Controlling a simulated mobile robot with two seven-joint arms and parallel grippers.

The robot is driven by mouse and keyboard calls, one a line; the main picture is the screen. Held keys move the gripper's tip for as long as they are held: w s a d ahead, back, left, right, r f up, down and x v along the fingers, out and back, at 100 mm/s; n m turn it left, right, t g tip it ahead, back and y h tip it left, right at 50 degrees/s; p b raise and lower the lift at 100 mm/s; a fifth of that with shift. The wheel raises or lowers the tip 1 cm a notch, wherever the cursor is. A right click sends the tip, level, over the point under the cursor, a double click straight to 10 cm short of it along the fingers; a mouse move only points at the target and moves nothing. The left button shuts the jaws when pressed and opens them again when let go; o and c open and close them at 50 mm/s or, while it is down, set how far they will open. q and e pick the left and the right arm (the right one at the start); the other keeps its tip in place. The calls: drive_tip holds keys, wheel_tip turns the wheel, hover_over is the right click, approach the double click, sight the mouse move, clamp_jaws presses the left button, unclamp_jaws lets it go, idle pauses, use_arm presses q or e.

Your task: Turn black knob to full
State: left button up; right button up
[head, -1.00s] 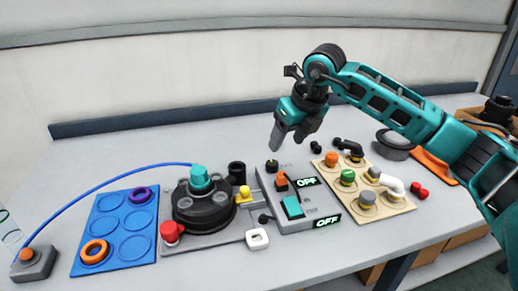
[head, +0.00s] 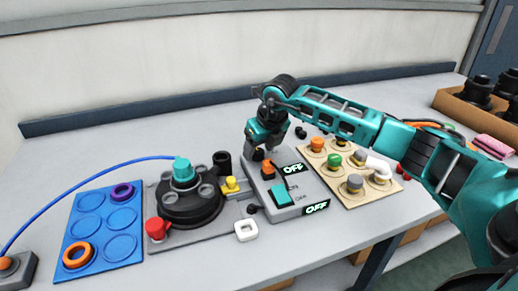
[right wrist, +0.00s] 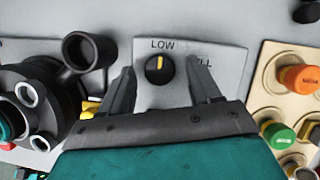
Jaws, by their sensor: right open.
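The black knob (right wrist: 159,70) sits on the grey switch panel (right wrist: 225,70) in the right wrist view. Its yellow pointer line stands almost straight up, near the printed word LOW, with the partly hidden second label ending in LL to the right. My right gripper (right wrist: 160,82) is open, with one finger on each side of the knob and gaps visible between; touching cannot be seen. In the head view, my right gripper (head: 265,150) is over the back end of the panel (head: 310,193), largely hiding the knob. My left gripper is not in view.
The panel also carries an orange switch (head: 268,168), a teal rocker (head: 283,195) and two OFF displays. A black round device with a teal cap (head: 183,170) stands left. A beige board (head: 335,180) with coloured knobs and pipes lies close on the right.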

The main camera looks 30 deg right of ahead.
drive_tip(key=shift+w+f, duration=0.15)
drive_tip(key=shift+f, duration=0.25)
drive_tip(key=shift+c, duration=0.2)
drive_tip(key=c, duration=1)
drive_tip(key=shift+m, duration=0.3)
drive_tip(key=shift+a+m+h, duration=0.15)
drive_tip(key=shift+m+h, duration=0.25)
drive_tip(key=shift+m, duration=0.5)
drive_tip(key=m+h, duration=0.1)
drive_tip(key=m, duration=0.2)
drive_tip(key=shift+w+m, duration=0.1)
drive_tip(key=shift+m, duration=0.2)
drive_tip(key=m+g+h, duration=0.1)
drive_tip(key=m, duration=0.2)
drive_tip(key=m+h+b, duration=0.1)
drive_tip(key=m, duration=0.1)
drive_tip(key=shift+w+a+m+g, duration=0.1)
drive_tip(key=shift+a+m+g, duration=0.05)
drive_tip(key=shift+m+g, duration=0.25)
